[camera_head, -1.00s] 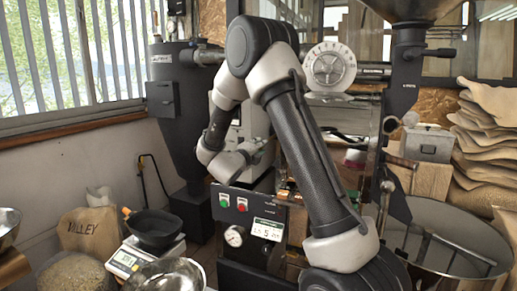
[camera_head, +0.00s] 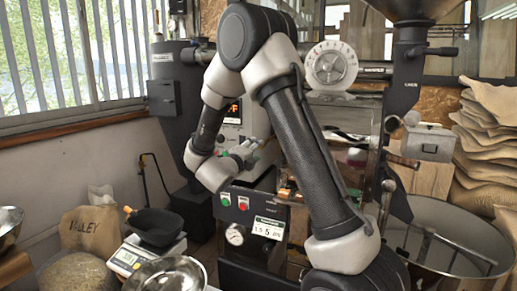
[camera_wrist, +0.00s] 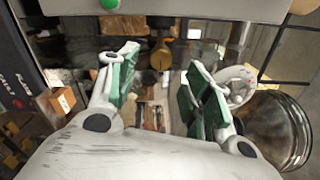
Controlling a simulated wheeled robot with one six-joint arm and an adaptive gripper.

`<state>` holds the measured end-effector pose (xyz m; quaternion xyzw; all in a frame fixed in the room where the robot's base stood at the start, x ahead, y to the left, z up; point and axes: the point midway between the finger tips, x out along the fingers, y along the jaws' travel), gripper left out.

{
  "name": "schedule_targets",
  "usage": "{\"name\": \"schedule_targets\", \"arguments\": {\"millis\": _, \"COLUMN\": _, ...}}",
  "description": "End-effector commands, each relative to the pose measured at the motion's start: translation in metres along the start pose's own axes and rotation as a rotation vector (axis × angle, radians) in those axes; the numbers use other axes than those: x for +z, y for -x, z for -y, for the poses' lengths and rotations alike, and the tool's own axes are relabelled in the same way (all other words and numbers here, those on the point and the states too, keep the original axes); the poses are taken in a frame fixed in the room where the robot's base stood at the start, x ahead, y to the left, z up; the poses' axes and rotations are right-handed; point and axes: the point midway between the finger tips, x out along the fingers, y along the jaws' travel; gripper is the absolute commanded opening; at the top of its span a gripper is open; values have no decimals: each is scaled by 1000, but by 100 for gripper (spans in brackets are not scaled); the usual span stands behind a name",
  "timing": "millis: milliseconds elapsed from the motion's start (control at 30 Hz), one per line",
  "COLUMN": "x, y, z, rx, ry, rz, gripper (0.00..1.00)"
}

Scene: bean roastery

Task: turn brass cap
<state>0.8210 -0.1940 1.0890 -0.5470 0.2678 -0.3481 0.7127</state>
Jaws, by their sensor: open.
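In the wrist view, a small brass-coloured rounded piece (camera_wrist: 160,57) sits below the pale panel, beyond and between my fingertips. It looks like the brass cap, but it is too small to be sure. My gripper (camera_wrist: 163,72) is open, with its green-padded fingers spread apart and nothing held between them. The piece is apart from both fingers. In the head view, my gripper (camera_head: 247,151) is in front of the pale control box (camera_head: 232,124) and above the black panel. I cannot make out the cap in the head view; my arm hides part of the machine.
The black panel (camera_head: 250,212) carries green and red buttons and a gauge. A large round steel bin (camera_head: 450,249) stands at the right. A scale with a black pan (camera_head: 156,226) stands at the lower left. In the wrist view, a rounded metal vessel (camera_wrist: 280,125) is at the right.

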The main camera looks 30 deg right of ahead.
Motion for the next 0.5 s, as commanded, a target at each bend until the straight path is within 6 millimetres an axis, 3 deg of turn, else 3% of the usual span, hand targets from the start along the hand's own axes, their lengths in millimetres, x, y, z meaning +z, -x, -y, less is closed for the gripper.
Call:
{"name": "schedule_targets", "arguments": {"millis": 200, "x": 1, "y": 43, "z": 0, "rx": 1, "ry": 1, "rz": 2, "gripper": 50}}
{"name": "schedule_targets", "arguments": {"millis": 500, "x": 0, "y": 61, "z": 0, "rx": 1, "ry": 0, "rz": 0, "gripper": 50}}
